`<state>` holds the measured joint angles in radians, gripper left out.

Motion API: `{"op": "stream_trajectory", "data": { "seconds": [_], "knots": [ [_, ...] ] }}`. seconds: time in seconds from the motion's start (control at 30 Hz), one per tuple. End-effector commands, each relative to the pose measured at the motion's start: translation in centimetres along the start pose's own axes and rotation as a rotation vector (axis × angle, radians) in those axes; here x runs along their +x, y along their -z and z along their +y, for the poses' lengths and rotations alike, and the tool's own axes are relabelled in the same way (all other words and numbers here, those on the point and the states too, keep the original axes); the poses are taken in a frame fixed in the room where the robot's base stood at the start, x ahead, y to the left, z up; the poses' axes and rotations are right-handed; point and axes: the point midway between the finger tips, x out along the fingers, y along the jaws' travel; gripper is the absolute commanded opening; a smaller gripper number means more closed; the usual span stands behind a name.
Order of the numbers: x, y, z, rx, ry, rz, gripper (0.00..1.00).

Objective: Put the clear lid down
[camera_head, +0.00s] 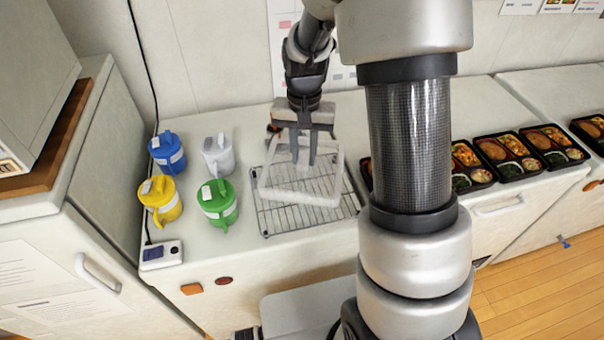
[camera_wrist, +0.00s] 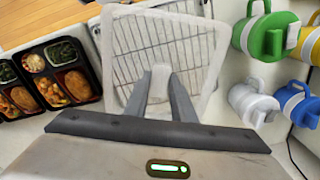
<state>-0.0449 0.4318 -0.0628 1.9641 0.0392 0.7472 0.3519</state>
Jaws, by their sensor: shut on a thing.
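The clear lid (camera_head: 331,199) is a see-through, roughly square sheet with a pale rim. My gripper (camera_head: 303,160) is shut on it near its middle and holds it tilted over the wire rack. In the wrist view the lid (camera_wrist: 208,70) spreads out beyond my gripper (camera_wrist: 160,75), with a small pale part between the fingertips. The wire rack (camera_head: 268,222) lies on the white counter under the lid, and its bars (camera_wrist: 135,50) show through the lid in the wrist view. I cannot tell whether the lid touches the rack.
Blue (camera_head: 168,150), white (camera_head: 217,155), yellow (camera_head: 160,200) and green (camera_head: 218,203) pitchers stand left of the rack. Several filled black bento trays (camera_head: 508,158) stand to the right; two also show in the wrist view (camera_wrist: 58,72). My arm hides part of the counter.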

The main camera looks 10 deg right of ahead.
Motion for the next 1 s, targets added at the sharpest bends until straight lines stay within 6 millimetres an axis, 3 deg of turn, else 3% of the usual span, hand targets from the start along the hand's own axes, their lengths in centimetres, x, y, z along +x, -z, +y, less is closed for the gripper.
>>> {"op": "stream_trajectory", "data": {
  "seconds": [0.1,0.53,0.9,0.93,1.0],
  "knots": [
    [2.1,-0.1,0.1,0.001,-0.001,-0.004,0.08],
    [6.7,0.0,0.1,0.0,-0.001,-0.002,0.08],
    [7.3,0.0,0.0,0.0,0.0,0.0,0.08],
    [7.2,0.0,0.0,0.0,0.0,0.0,0.26],
    [7.2,0.0,0.0,0.0,0.0,0.0,0.38]
  ]
}}
